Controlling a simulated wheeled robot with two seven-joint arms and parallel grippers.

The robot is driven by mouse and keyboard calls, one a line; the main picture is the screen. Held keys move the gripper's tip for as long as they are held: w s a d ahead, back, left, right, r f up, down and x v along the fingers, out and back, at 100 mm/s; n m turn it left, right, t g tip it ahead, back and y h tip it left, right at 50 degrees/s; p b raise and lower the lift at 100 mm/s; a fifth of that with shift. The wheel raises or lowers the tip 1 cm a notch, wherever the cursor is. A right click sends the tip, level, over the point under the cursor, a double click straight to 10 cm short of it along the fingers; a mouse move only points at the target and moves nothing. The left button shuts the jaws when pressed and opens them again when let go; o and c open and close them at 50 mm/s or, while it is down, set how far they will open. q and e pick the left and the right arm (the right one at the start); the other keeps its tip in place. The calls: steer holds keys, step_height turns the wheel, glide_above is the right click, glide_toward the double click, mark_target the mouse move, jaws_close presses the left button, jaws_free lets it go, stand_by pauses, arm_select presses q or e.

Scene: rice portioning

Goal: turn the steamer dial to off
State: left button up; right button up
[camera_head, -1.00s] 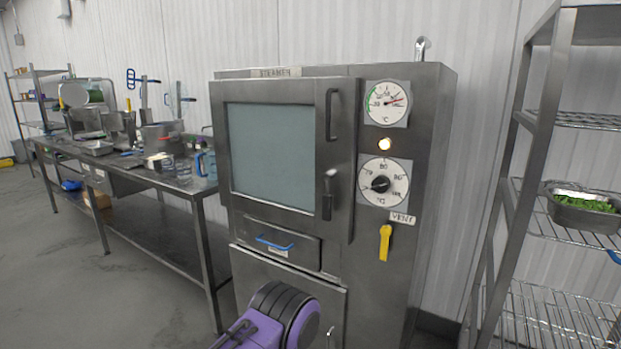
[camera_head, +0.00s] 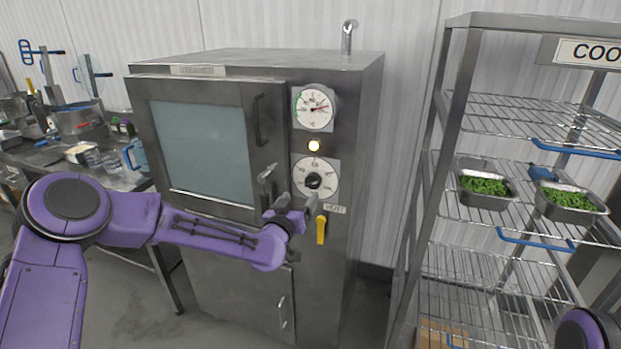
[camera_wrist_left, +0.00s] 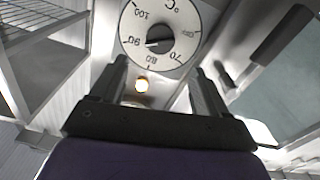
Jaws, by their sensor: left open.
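The steamer (camera_head: 235,275) stands in the middle of the head view. Its round white dial face (camera_head: 327,170) with a black knob (camera_head: 313,181) is on the right front panel, under a lit lamp. In the left wrist view the dial (camera_wrist_left: 182,18) is upside down, with its knob (camera_wrist_left: 158,43) just beyond the fingertips. My right gripper is out of view.
A gauge (camera_head: 314,108) and lamp (camera_head: 314,145) sit above the dial. A yellow vent lever (camera_head: 321,230) is close below, and the door handle (camera_head: 262,120) is left. A wire rack (camera_head: 470,265) with pans of greens (camera_head: 487,198) stands right. A cluttered table (camera_head: 120,181) is left.

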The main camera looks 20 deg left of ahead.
mark_target(311, 185)
arm_select(q)
steer(key=w+p, duration=0.1)
steer(key=w, duration=0.3)
steer(key=w+p, duration=0.1)
steer(key=w, duration=0.4)
steer(key=shift+d+f, duration=0.2)
steer(key=c, duration=1)
